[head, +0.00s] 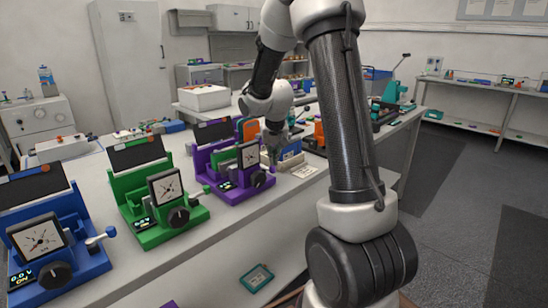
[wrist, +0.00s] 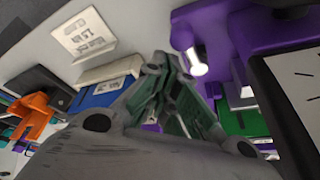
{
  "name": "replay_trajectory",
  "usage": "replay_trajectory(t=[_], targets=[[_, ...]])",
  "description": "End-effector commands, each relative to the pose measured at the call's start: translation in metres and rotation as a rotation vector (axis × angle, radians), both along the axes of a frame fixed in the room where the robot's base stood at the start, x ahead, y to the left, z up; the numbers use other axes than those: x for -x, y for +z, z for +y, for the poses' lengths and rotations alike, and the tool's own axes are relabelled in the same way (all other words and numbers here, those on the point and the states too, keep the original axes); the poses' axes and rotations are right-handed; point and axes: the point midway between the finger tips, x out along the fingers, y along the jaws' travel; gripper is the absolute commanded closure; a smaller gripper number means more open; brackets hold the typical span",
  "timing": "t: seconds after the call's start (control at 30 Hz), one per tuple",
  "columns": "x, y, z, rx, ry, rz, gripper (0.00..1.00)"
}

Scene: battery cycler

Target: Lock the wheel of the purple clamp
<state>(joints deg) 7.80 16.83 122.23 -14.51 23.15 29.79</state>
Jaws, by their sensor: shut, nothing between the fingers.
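The purple clamp (head: 231,190) stands on the bench, with a dial panel, a small lit display and a black knob on its front. In the wrist view its purple body (wrist: 262,35) fills the upper right, and a white handle (wrist: 197,63) sticks out of it toward my fingers. My gripper (wrist: 166,62) is shut and empty, with its fingertips just left of the white handle. I cannot tell whether they touch it. In the head view my gripper (head: 276,142) is at the clamp's right side, and the clamp's handle is not clearly seen there.
A green clamp (head: 150,228) and a blue clamp (head: 75,258) stand to the left on the same bench. A blue and white box (head: 290,156), an orange device (head: 319,133) and a printed card (head: 304,171) lie right of the purple clamp.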

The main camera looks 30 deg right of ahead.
Motion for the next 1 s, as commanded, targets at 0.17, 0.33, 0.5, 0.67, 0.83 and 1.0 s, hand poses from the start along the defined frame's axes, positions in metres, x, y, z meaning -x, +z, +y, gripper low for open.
replay_trajectory(t=[0.17,0.33,0.5,0.67,0.83,1.0], targets=[[0.005,0.019,0.002,0.0,-0.002,-0.004,1.0],[0.015,0.053,0.008,0.0,0.0,-0.005,1.0],[0.026,0.085,0.013,0.0,0.002,-0.004,1.0],[0.032,0.105,0.016,0.0,0.0,-0.003,1.0],[0.035,0.112,0.017,0.0,0.0,-0.001,1.0],[0.035,0.113,0.017,0.0,0.0,-0.001,1.0]])
